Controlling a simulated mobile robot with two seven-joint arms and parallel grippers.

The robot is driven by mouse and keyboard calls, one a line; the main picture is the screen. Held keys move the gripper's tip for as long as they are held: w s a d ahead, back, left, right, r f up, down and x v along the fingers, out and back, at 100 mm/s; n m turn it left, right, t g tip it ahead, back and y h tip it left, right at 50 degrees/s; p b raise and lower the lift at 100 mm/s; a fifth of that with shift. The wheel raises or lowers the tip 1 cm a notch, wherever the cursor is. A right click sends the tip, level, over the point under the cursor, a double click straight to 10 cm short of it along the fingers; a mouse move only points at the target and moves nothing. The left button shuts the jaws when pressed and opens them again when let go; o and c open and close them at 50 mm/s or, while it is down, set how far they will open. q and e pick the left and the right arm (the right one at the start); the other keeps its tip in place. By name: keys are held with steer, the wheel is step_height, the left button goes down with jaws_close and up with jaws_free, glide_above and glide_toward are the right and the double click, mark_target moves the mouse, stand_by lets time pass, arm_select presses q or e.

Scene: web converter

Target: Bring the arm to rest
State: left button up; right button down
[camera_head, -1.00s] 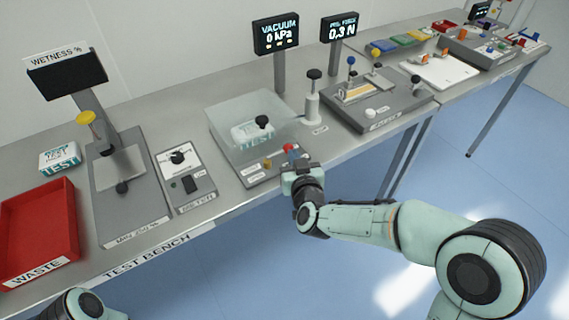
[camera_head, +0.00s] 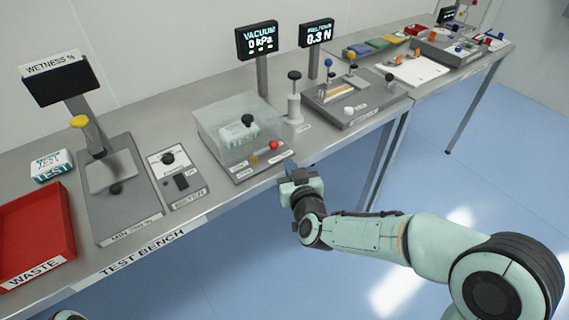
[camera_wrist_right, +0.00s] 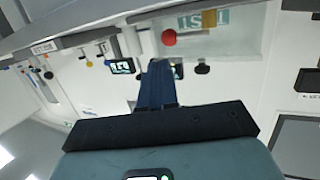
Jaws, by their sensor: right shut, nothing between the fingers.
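My right gripper (camera_head: 291,168) hangs in front of the test bench's (camera_head: 232,208) front edge, close to the clear vacuum box (camera_head: 225,135). In the right wrist view its fingers (camera_wrist_right: 157,85) are shut together with nothing between them. My right arm (camera_head: 370,233) stretches from the lower right over the blue floor. A sliver of my left arm (camera_head: 68,316) shows at the bottom left edge; its gripper is out of view.
The red button (camera_head: 273,145) sits at the vacuum box's front, just behind my right gripper. A white test pack lies inside the box. A wetness stand (camera_head: 120,195), red waste bin (camera_head: 35,235) and force stand (camera_head: 355,100) occupy the bench. Floor in front is clear.

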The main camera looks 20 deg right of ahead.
steer(key=f+v, duration=0.1)
steer(key=v, duration=0.5)
steer(key=shift+s+d+r, duration=0.15)
steer(key=shift+d+r, duration=0.25)
steer(key=shift+d, duration=0.3)
